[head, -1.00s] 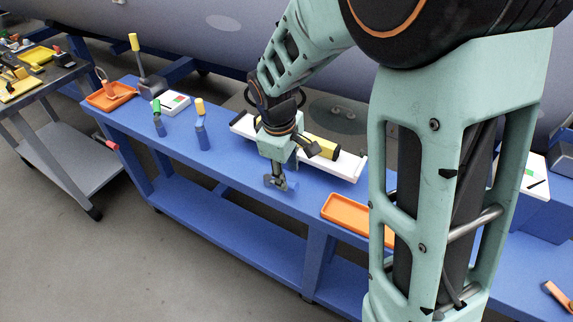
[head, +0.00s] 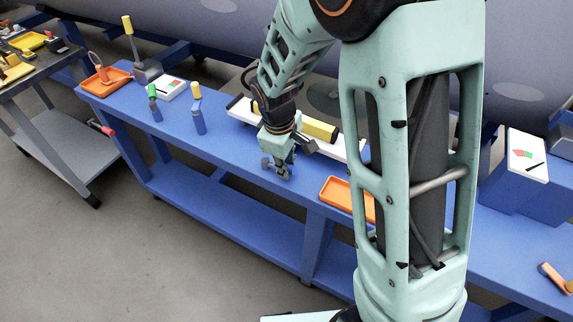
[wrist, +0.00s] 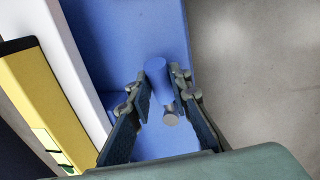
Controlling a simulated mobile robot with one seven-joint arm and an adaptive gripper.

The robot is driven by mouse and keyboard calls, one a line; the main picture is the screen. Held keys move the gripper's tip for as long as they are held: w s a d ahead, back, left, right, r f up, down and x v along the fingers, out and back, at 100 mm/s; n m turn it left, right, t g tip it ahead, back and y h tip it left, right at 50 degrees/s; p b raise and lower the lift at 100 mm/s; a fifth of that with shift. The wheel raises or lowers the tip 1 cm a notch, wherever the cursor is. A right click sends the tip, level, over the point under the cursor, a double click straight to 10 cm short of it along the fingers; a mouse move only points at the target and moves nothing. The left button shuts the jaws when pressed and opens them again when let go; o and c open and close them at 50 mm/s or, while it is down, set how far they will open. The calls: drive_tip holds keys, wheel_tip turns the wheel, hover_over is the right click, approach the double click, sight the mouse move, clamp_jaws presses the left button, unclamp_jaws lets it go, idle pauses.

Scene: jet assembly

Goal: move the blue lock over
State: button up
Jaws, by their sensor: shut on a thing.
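The blue lock is a short blue cylinder (wrist: 157,73) with a grey round end, seen between my two fingers in the wrist view. My gripper (wrist: 160,95) is shut on it. In the head view my gripper (head: 277,170) points down over the front part of the blue table (head: 235,160). The lock is mostly hidden by the fingers there, and I cannot tell whether it touches the tabletop.
A white tray with a yellow bar (head: 320,129) lies just behind my gripper. An orange tray (head: 346,200) is to its right. Green-topped (head: 155,107) and yellow-topped (head: 198,115) blue pieces stand to the left. The table's front edge is close.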

clamp_jaws()
drive_tip(key=shift+w+d+r+n+y+p, duration=0.2)
drive_tip(key=shift+w+n+p, duration=0.25)
drive_tip(key=shift+n, duration=0.3)
drive_tip(key=shift+w+d+f+n+y+p, duration=0.1)
drive_tip(key=shift+w+d+n+p, duration=0.3)
drive_tip(key=shift+n, duration=0.35)
drive_tip(key=shift+w+n+y+p, duration=0.15)
drive_tip(key=shift+w+n+p, duration=0.4)
drive_tip(key=shift+n, duration=0.25)
drive_tip(key=shift+w+n+y+p, duration=0.15)
drive_tip(key=shift+w+n+p, duration=0.15)
drive_tip(key=shift+n+p, duration=0.45)
drive_tip(key=o, duration=0.9)
unclamp_jaws()
drive_tip(key=shift+o, duration=0.2)
wheel_tip(320, 180, up, 12)
drive_tip(key=s, duration=0.2)
drive_tip(key=shift+s, duration=0.15)
